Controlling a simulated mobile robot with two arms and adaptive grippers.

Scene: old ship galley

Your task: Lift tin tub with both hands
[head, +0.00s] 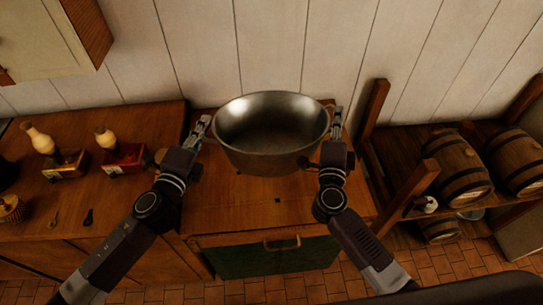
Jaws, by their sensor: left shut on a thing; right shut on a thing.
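The tin tub (269,158) is a round, dull grey metal vessel with an empty inside, upright in the middle of the head view. It is over the wooden counter (235,215) near the back wall; I cannot tell for sure whether its base touches the wood. My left gripper (204,127) is shut on the tub's left side at the rim. My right gripper (336,122) is shut on the tub's right side at the rim. The fingers hide the spots they grip.
Two lamp-like items, one on a yellow base (66,164) and one on a red base (124,158), stand on the left counter. A wooden rack with barrels (457,167) is at the right. A cabinet (50,38) hangs upper left. The counter in front of the tub is mostly clear.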

